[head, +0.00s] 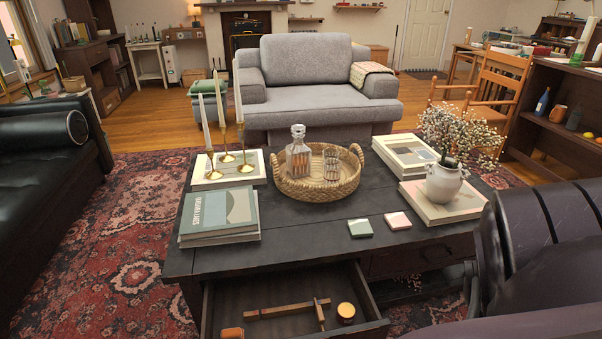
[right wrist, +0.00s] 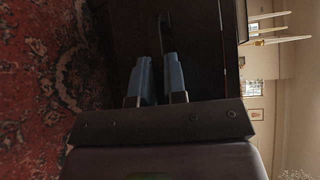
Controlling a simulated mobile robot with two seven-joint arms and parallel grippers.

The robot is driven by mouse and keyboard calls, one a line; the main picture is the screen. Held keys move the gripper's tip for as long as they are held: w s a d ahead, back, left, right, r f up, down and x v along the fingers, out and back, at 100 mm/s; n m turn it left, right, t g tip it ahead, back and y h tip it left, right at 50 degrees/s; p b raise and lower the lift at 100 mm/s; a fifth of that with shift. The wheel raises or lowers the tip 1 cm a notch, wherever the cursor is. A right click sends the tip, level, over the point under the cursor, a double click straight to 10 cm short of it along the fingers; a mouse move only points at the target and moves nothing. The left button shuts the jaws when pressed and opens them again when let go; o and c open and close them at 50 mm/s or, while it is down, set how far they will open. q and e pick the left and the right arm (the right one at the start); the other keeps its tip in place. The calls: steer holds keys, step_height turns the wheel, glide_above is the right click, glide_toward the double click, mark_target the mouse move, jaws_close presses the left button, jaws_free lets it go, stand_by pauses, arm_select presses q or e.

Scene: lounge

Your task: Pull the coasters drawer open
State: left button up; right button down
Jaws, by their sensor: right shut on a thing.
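The dark coffee table (head: 300,225) has two front drawers. The left drawer (head: 222,295) stands open. The right drawer front (head: 420,257) looks shut or nearly so in the head view; I cannot tell exactly. My right gripper (right wrist: 160,75) is shut on a dark, thin handle (right wrist: 164,32), seen against a dark panel in the right wrist view. In the head view my right arm fills the lower right and mostly hides that gripper. My left gripper is not in view.
The open left drawer holds a wooden bar (head: 280,311), a round tin (head: 346,312) and an orange-brown item (head: 232,334). Books (head: 219,217), a basket (head: 290,190) and a vase (head: 444,183) stand on the table. A black sofa (head: 50,165) is at left.

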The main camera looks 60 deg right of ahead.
steer(key=c, duration=1.2)
jaws_free()
steer(key=shift+o, duration=0.2)
steer(key=shift+s, duration=0.1)
arm_select(q)
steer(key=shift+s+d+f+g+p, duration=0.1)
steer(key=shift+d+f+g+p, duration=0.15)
steer(key=shift+p, duration=0.45)
arm_select(e)
steer(key=s+r, duration=0.1)
steer(key=s, duration=0.6)
steer(key=shift+s+a, duration=0.15)
steer(key=shift+a, duration=0.1)
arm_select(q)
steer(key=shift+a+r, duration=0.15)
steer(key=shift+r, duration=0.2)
